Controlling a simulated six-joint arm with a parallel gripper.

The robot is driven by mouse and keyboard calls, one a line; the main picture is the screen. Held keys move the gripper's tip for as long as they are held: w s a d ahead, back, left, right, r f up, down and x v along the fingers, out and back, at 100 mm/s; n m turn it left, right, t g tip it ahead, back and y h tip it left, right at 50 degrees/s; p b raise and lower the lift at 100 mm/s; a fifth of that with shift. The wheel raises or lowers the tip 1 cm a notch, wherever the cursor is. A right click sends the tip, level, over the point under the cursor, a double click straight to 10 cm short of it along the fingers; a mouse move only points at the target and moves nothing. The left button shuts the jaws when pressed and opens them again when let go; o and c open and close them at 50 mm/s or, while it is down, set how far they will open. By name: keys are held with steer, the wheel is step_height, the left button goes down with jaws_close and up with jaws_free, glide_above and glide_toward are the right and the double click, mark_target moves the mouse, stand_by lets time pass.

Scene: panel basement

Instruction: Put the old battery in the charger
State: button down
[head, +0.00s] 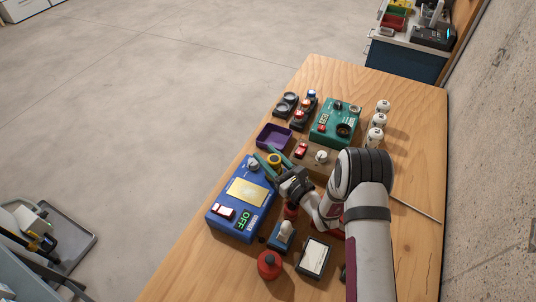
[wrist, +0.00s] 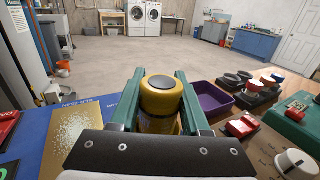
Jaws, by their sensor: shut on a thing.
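My gripper (head: 273,160) has green fingers closed on a yellow cylinder with a dark ring and rounded cap, which looks like the battery (wrist: 160,100). The battery is upright between the fingers in the wrist view; its lower end is hidden. In the head view the gripper is above the far end of a blue box (head: 228,214) with a yellow plate, a red-and-white switch and a green "OFF" display. A green box (head: 326,132) with a dark round part and a red piece stands farther back. I cannot tell which box is the charger.
A purple open tray (head: 264,143) lies just beyond the gripper. Dark twin-cup units (head: 284,106), a brown box (head: 329,172) with a white knob, and white round-topped pieces (head: 375,137) stand nearby. A red round thing (head: 269,264) and a framed panel (head: 314,258) lie near the front.

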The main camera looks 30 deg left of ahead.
steer(key=shift+f, duration=0.15)
steer(key=c, duration=0.7)
jaws_free()
steer(key=shift+o, duration=0.2)
steer(key=shift+v, duration=5.5)
steer(key=shift+f, duration=0.1)
steer(key=shift+w+d, duration=0.1)
